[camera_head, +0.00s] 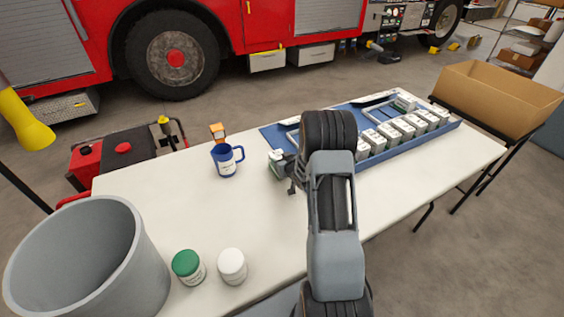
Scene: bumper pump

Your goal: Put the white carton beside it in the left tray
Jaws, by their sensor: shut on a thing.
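My gripper (291,172) is left of my forearm, over the left end of the blue tray area. It is shut on a small white carton with green on it (276,157), which is partly covered by the fingers. A blue tray (268,135) shows at its left part behind the carton; my arm hides its middle. I cannot tell whether the held carton touches the tray or the table. Several white cartons (404,127) stand in a row in the right part of the blue tray, right of my arm.
A blue mug (226,162) stands left of the gripper, with a small orange-brown item (217,132) behind it. A green-lidded jar (187,266) and a white jar (232,265) stand at the front, beside a grey bin (85,270). The white table (170,205) is clear between them.

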